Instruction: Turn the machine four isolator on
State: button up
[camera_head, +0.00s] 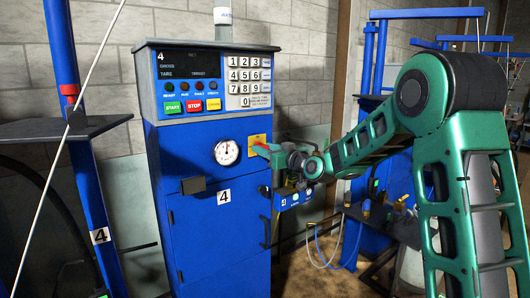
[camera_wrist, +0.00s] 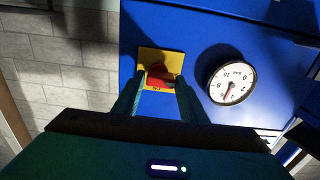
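Machine four is the blue cabinet (camera_head: 215,185) with a "4" label. Its isolator is a red knob (camera_wrist: 160,75) on a yellow plate (camera_wrist: 150,57), left of the round gauge in the wrist view. In the head view the yellow plate (camera_head: 257,138) is at the cabinet's right side, partly hidden by my gripper (camera_head: 264,149). In the wrist view my gripper (camera_wrist: 161,79) has its fingers apart, one on each side of the red knob. I cannot tell whether they touch it. The knob's marking is too small to read.
A round gauge (camera_wrist: 231,83) sits close to the right of the knob. Above are a keypad (camera_head: 248,80) and START, STOP and yellow buttons (camera_head: 194,106). A black door handle (camera_head: 265,231) is below. Blue frames with hoses stand at right (camera_head: 372,225); a blue post (camera_head: 80,150) stands left.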

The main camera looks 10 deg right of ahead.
jog(key=c, duration=0.6)
jog(key=shift+o, duration=0.2)
jog(key=shift+m, duration=0.4)
jog(key=m, duration=0.5)
jog(key=shift+d, duration=0.2)
jog(key=m, duration=0.5)
jog(key=shift+w+d+m, duration=0.1)
jog(key=shift+d+m, duration=0.05)
jog(key=shift+m, duration=0.25)
jog(key=m, duration=0.5)
jog(key=shift+d+f, duration=0.1)
jog(key=shift+d, duration=0.05)
jog(key=shift+m, duration=0.7)
jog(key=shift+w+d+f, duration=0.1)
